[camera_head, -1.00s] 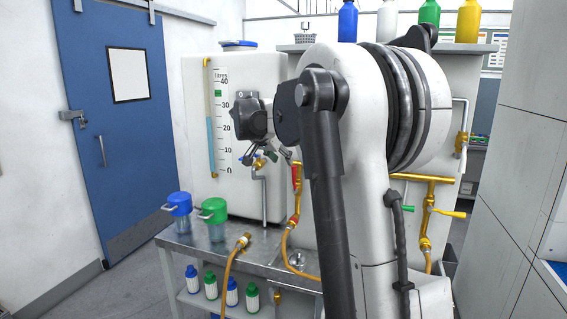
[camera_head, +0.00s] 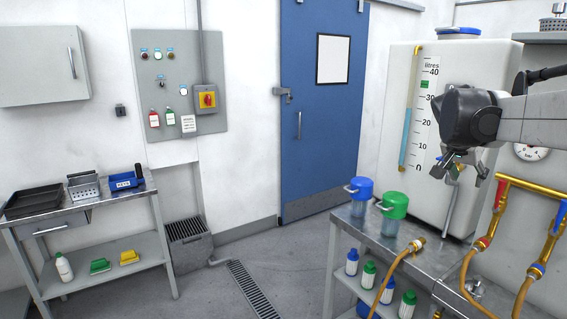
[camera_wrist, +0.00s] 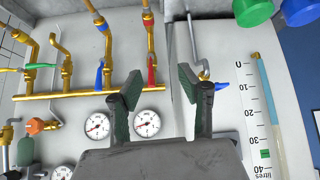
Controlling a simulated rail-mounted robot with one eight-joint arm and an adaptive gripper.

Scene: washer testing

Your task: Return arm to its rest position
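My gripper (camera_head: 464,165) hangs at the right of the head view, in front of the white tank (camera_head: 405,62) with the litre scale. In the wrist view my gripper (camera_wrist: 160,84) shows two dark fingers with green pads, spread apart with nothing between them. My arm reaches in from the right edge of the head view. The wrist view looks at brass pipes (camera_wrist: 75,96), round gauges (camera_wrist: 147,123) and the tank scale (camera_wrist: 262,120), all upside down.
A metal bench (camera_head: 400,254) below the gripper carries a blue-lidded jar (camera_head: 361,203), a green-lidded jar (camera_head: 394,216) and an orange hose (camera_head: 388,277). Brass pipework (camera_head: 533,187) stands at the right. A side table (camera_head: 85,210) is at the left.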

